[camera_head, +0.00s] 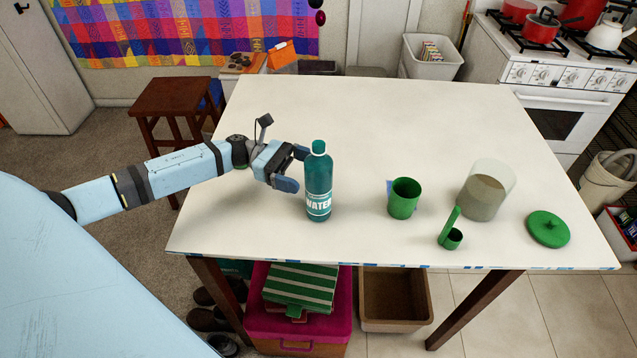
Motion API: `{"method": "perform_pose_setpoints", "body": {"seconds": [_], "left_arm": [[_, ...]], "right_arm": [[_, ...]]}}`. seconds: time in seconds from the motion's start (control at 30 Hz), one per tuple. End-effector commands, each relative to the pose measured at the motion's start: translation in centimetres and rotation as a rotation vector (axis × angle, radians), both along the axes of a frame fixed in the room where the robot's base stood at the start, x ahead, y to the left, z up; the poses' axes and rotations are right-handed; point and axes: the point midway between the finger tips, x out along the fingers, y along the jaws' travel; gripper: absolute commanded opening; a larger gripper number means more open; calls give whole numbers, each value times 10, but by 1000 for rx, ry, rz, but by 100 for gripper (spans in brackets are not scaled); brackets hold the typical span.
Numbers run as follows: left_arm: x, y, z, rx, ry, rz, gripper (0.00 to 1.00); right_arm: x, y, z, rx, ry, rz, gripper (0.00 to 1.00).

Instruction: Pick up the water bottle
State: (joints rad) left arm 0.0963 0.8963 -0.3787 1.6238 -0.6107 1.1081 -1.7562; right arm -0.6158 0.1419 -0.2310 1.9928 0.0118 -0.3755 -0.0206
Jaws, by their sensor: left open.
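A teal water bottle (318,183) with a white WATER label stands upright on the white table (390,120), left of its middle. My left gripper (297,168) comes in from the left and is open. Its fingers are right beside the bottle's left side. I cannot tell whether they touch it. My right gripper is not in view.
Right of the bottle stand a green cup (404,198), a green scoop (450,236), a clear container (486,189) with brownish contents and a green lid (548,229). The table's back half is clear. A wooden stool (173,97) stands behind my left arm.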

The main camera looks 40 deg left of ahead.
Motion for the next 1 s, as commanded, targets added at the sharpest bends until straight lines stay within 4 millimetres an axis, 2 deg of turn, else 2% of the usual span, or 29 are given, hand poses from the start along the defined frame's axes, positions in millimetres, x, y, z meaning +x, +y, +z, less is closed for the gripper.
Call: {"method": "perform_pose_setpoints", "body": {"seconds": [0.17,0.3,0.6,0.8,0.9,1.0], "left_arm": [[3,-27,11,-1,-1,-2,91],[6,-43,8,-1,0,0,91],[7,-48,5,1,0,0,91],[7,-47,5,0,0,0,45],[7,-47,6,-1,-1,0,25],[7,-47,6,-1,-1,0,25]], "right_arm": [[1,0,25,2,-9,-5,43],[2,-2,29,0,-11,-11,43],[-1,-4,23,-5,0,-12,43],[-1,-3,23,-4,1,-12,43],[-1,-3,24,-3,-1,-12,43],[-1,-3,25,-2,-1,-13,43]]}}
